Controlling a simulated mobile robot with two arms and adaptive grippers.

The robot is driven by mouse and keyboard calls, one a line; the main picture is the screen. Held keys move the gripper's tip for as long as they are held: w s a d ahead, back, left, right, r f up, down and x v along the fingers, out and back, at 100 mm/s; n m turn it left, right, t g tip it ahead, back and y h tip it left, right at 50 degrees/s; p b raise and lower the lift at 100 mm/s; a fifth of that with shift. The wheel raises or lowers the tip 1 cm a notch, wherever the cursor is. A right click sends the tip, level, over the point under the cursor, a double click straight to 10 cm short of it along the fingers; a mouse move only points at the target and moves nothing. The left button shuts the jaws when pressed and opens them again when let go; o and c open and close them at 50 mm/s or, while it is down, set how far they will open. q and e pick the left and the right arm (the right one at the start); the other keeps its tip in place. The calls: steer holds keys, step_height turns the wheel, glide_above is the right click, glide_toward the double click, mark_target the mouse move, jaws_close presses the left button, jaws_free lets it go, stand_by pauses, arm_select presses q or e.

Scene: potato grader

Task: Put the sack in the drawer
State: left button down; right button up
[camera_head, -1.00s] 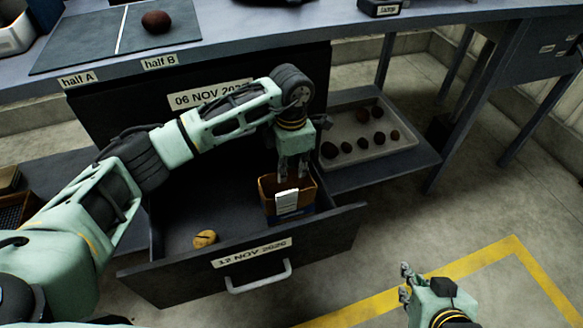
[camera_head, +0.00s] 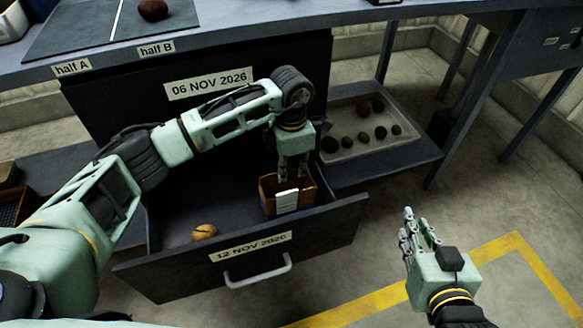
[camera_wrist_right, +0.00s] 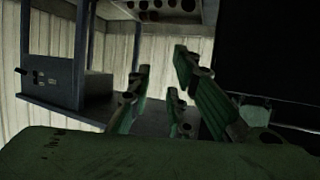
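The sack (camera_head: 268,196), a brown, open-topped bag with a white label, is inside the open drawer (camera_head: 330,224), near its right end, just behind the front panel. My left gripper (camera_head: 293,177) points straight down at the sack, with its fingertips at or inside the sack's mouth. Its two fingers look a little apart; their tips are partly hidden, so I cannot tell whether they grip it. My right gripper (camera_head: 416,228) is open and empty, right of the drawer. Its spread fingers also show in the right wrist view (camera_wrist_right: 160,90).
A yellowish potato (camera_head: 204,232) lies in the drawer's front left. The drawer front reads 12 NOV 2026. A tray (camera_head: 352,151) of dark potatoes stands on the shelf at right. The table (camera_head: 230,40) above carries a mat (camera_head: 75,42) marked half A and half B.

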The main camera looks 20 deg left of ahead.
arm_select(q)
steer(key=shift+f+b, duration=0.35)
steer(key=shift+f, duration=0.3)
arm_select(e)
steer(key=shift+w+a+r+t+y, duration=0.15)
steer(key=shift+w+r+t, duration=0.15)
steer(key=shift+r, duration=0.35)
steer(key=shift+w+a+r+t+y, duration=0.15)
steer(key=shift+w+r+t, duration=0.1)
steer(key=shift+r+t, duration=0.3)
steer(key=shift+w+a+r+t+y, duration=0.15)
steer(key=shift+w+r+t, duration=0.1)
steer(key=shift+r, duration=0.45)
arm_select(q)
steer(key=c, duration=1.9)
jaws_free()
steer(key=shift+o, duration=0.2)
